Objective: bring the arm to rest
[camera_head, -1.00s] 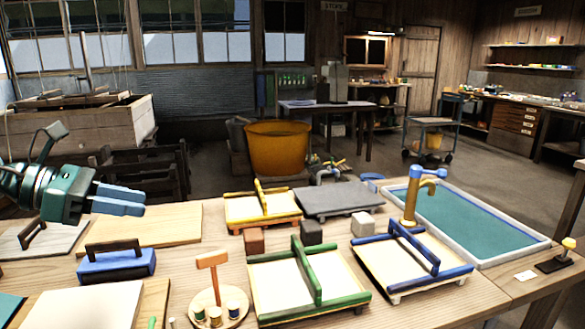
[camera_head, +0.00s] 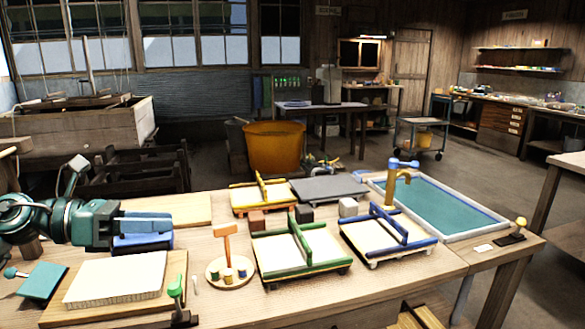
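My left arm comes in from the left edge, with its teal wrist over the workbench. My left gripper (camera_head: 170,225) points right, its two blue-grey fingers lying close together with no clear gap and nothing seen between them. In this view it covers part of a blue block-like tool (camera_head: 142,243) on the bench; I cannot tell whether they touch. My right gripper is not in view.
The bench (camera_head: 345,295) holds a green-framed mould (camera_head: 310,260), a blue-framed mould (camera_head: 370,238), a yellow-framed mould (camera_head: 280,203), a white sheet stack (camera_head: 117,278) and a round tray (camera_head: 215,277) of spools. A basin (camera_head: 430,207) stands at right.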

